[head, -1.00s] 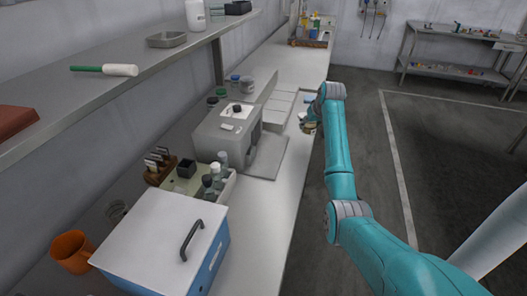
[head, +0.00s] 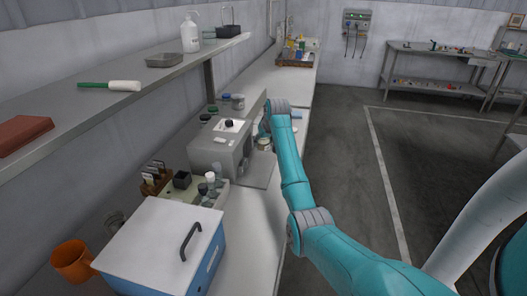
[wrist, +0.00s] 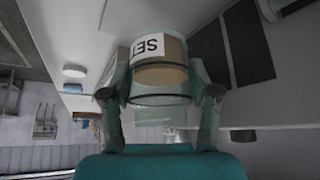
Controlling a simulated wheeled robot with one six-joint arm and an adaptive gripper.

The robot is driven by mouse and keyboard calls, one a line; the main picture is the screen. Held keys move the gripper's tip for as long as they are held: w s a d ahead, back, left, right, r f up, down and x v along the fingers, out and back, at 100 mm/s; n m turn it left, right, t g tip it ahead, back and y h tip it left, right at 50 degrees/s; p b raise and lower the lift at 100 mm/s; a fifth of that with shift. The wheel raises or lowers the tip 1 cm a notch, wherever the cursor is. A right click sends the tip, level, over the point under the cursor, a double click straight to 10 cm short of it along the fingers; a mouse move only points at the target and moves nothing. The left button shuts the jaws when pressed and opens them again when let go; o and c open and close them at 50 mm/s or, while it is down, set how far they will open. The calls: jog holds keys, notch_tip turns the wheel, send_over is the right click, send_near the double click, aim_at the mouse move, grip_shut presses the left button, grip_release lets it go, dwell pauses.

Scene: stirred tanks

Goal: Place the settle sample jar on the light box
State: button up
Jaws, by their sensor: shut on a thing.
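The settle sample jar (wrist: 160,78) is a clear jar with tan contents and a white label reading "SET". In the wrist view it sits between the fingers of my gripper (wrist: 160,94), which is shut on it. In the head view the jar (head: 263,144) shows small below the end of my arm, beside the open side of a grey box-shaped unit (head: 207,149). That unit may be the light box; no label confirms it. A flat grey plate (head: 259,172) lies in front of its opening. My arm partly hides the gripper in the head view.
A blue and white cooler box (head: 160,235), an orange mug (head: 72,261) and small bottles (head: 209,180) stand nearer on the bench. More jars (head: 238,101) stand behind the grey unit. A shelf (head: 110,100) overhangs at left. The bench's front strip is clear.

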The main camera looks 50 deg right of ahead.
aim_at(264, 149)
jog(key=shift+d+f, duration=0.1)
jog(key=shift+f, duration=2.15)
jog(key=shift+f, duration=0.1)
jog(key=o, duration=1.4)
jog(key=v, duration=1.2)
